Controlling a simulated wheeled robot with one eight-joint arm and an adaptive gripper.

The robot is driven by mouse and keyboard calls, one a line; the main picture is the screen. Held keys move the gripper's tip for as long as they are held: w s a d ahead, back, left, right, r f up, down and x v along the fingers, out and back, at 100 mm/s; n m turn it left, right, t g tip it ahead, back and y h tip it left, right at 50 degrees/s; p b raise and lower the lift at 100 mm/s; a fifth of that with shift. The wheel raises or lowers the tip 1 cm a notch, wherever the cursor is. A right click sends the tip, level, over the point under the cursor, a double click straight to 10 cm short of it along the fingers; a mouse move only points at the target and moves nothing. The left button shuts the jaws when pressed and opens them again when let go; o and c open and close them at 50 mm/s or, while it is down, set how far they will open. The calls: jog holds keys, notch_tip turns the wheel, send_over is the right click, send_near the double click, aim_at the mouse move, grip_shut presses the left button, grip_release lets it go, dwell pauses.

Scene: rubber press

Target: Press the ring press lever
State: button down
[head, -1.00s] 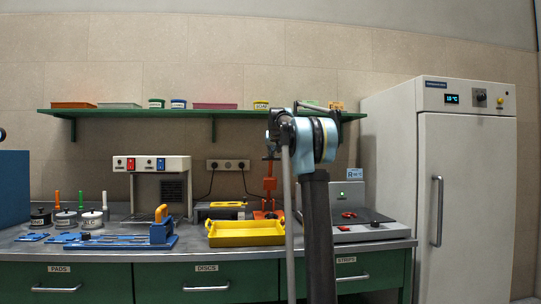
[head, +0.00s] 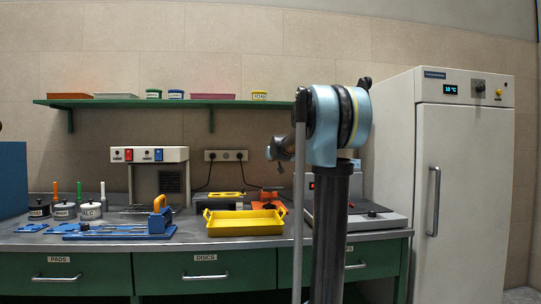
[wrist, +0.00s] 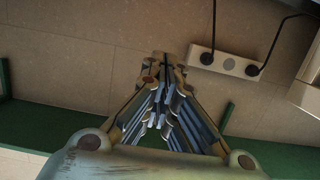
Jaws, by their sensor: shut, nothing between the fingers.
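The orange-red press (head: 268,219) stands on the bench behind the yellow tray, in the head view. My arm reaches leftward over that area from the right. The press does not show in the wrist view, so contact cannot be told.
A yellow tray (head: 245,229) lies in front of the press. A blue fixture (head: 158,223) stands left of it, and a grey machine (head: 374,217) right, partly behind my arm. A green shelf (head: 110,103) runs above. A wall socket (wrist: 228,64) shows in the wrist view.

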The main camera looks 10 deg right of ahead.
send_over(274, 188)
notch_tip(274, 188, down, 7)
jog(key=shift+a+f, duration=0.1)
jog(key=s+f, duration=0.3)
jog(key=f, duration=0.7)
jog(key=shift+s, duration=0.1)
jog(key=shift+r, duration=0.15)
jog(key=s+f, duration=0.1)
jog(key=s, duration=0.8)
jog(key=shift+s+f, duration=0.15)
jog(key=shift+f, duration=0.1)
